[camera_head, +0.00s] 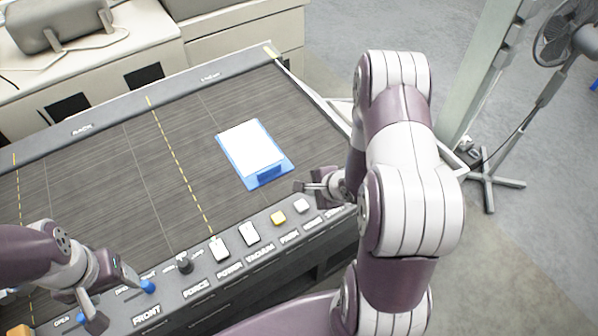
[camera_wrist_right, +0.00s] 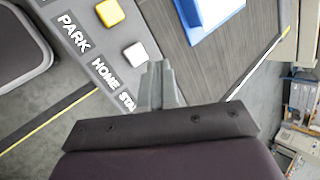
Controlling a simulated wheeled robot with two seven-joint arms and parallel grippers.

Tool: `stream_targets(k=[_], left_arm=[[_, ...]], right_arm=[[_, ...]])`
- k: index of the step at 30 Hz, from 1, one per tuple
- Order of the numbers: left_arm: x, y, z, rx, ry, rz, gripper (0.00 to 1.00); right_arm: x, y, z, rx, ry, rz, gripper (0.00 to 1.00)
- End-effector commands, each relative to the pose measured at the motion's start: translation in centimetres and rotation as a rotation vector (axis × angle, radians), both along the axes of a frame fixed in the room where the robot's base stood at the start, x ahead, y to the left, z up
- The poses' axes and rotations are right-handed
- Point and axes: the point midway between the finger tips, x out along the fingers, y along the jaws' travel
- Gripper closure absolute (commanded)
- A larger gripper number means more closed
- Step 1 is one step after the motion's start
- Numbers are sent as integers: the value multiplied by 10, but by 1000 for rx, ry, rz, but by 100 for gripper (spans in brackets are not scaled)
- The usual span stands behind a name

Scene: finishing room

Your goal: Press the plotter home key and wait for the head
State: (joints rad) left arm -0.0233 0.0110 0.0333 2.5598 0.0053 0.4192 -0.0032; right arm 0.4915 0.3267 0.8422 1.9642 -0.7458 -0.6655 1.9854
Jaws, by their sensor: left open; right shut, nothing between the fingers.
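The plotter's front panel (camera_head: 200,290) runs along the near side of its dark bed (camera_head: 110,165). The home key is a white square button (camera_head: 301,205) above the HOME label; it also shows in the wrist view (camera_wrist_right: 135,54). My right gripper (camera_head: 306,187) is shut and empty, its tips just behind the home key in the head view. In the wrist view the shut fingers (camera_wrist_right: 156,72) are beside the key, with a gap in the picture. My left gripper (camera_head: 113,291) is open and empty over the panel's left part, near a blue knob (camera_head: 148,286). I see no plotter head.
A yellow key (camera_head: 278,217) sits left of the home key, by the PARK label. Two white switches (camera_head: 249,234) and a black knob (camera_head: 184,262) are further left. A blue clipboard (camera_head: 270,178) lies on the bed close behind the keys. A fan (camera_head: 550,75) stands right.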

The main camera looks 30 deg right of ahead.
Motion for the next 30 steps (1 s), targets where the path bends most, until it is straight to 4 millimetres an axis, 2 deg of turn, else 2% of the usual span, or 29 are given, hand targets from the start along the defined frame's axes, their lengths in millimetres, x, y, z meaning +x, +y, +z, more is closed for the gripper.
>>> stream_targets(k=[3, 7, 18, 23, 30], left_arm=[[0, 0, 0, 0, 0, 0, 32], [0, 0, 0, 0, 0, 0, 32], [0, 0, -1, 0, 0, 0, 32], [0, 0, -8, 0, 0, 0, 32], [0, 0, -36, 0, 0, 0, 32]], right_arm=[[15, 6, 13, 152, -53, -125, 100], [21, 9, 18, 256, -63, -221, 100], [21, 8, 18, 279, -54, -252, 100], [20, 8, 12, 278, -53, -251, 100], [20, 8, -11, 278, -54, -252, 100]])
